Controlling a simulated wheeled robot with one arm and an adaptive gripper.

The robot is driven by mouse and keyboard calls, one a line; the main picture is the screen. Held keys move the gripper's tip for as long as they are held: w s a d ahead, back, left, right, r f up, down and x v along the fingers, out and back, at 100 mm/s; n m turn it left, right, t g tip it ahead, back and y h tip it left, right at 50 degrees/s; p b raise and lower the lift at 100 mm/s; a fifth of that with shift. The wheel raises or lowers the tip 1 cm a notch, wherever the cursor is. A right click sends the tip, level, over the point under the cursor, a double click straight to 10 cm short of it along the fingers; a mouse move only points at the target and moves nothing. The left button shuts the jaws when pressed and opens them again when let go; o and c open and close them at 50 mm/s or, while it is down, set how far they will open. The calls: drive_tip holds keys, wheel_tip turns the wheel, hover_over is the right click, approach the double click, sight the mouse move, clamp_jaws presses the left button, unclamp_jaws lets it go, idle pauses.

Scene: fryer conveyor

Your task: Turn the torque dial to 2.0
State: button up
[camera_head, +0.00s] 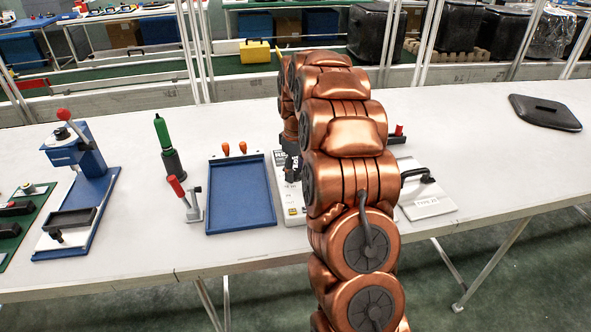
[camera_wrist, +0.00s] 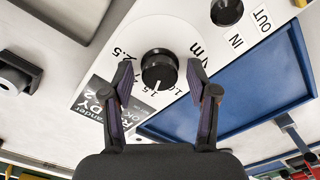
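The torque dial (camera_wrist: 158,70) is a round black knob with a white pointer line, on a white panel in the wrist view. Numbers around it include 2.5, 1.0 and what looks like 1.5, plus "Nm". The pointer faces the lower edge, close to the number that looks like 1.5. My gripper (camera_wrist: 161,74) is open, with one finger on each side of the dial. A gap shows on both sides of the knob. In the head view the white panel (camera_head: 292,206) shows only partly; my arm hides the dial and most of my gripper.
A blue tray (camera_head: 240,222) lies left of the panel and shows in the wrist view (camera_wrist: 212,117). A red-handled clamp (camera_head: 187,198), a green-topped tool (camera_head: 166,145) and a blue press (camera_head: 88,175) stand farther left.

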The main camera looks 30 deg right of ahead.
drive_tip(key=c, duration=1)
drive_tip(key=shift+m+b, duration=0.3)
drive_tip(key=shift+b, duration=0.05)
drive_tip(key=m+b, duration=0.2)
drive_tip(key=m, duration=0.1)
drive_tip(key=shift+w+m+b, duration=0.1)
drive_tip(key=shift+m+b, duration=0.2)
drive_tip(key=shift+b, duration=0.1)
drive_tip(key=shift+m+b, duration=1.1)
drive_tip(key=shift+m, duration=1.1)
drive_tip(key=shift+r, duration=0.1)
drive_tip(key=o, duration=1.2)
